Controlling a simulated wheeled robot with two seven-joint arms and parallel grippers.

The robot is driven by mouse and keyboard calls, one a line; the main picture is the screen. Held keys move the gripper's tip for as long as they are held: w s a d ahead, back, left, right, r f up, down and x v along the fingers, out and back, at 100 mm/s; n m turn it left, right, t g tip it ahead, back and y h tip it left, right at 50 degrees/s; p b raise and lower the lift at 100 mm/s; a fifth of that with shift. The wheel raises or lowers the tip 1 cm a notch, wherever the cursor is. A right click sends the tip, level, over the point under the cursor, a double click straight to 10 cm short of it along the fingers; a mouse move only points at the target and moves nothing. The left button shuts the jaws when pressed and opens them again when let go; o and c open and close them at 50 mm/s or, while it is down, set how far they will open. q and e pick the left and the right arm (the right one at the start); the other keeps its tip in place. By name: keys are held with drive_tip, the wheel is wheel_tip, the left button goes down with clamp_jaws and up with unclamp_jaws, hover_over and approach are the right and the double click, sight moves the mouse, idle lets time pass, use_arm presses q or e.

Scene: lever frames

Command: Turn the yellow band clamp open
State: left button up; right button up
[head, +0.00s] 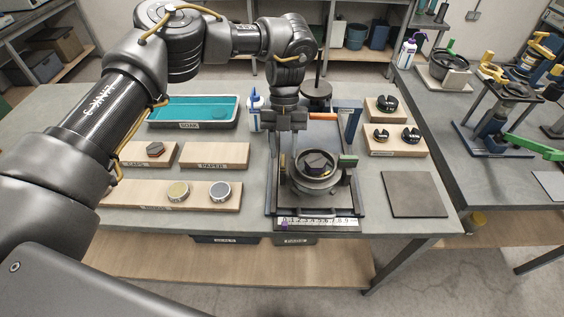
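Larger yellow parts (491,71) show on a device on the right bench. My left gripper (289,156) points down just left of and behind the cup. Its fingertips are small and dark here, so their gap is unclear. My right gripper is not in view.
A teal tray (193,110) and wooden boards (217,155) lie left. A dark plate (414,194) lies right. A green lever (534,146) juts out over the right bench.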

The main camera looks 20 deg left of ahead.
use_arm(q)
drive_tip(key=s+d+r+b, duration=0.3)
drive_tip(key=s+r+b, duration=0.1)
drive_tip(key=s+r, duration=0.6)
drive_tip(key=shift+s+d+r, duration=0.15)
drive_tip(key=shift+s+d, duration=0.05)
drive_tip(key=shift+s, duration=1.65)
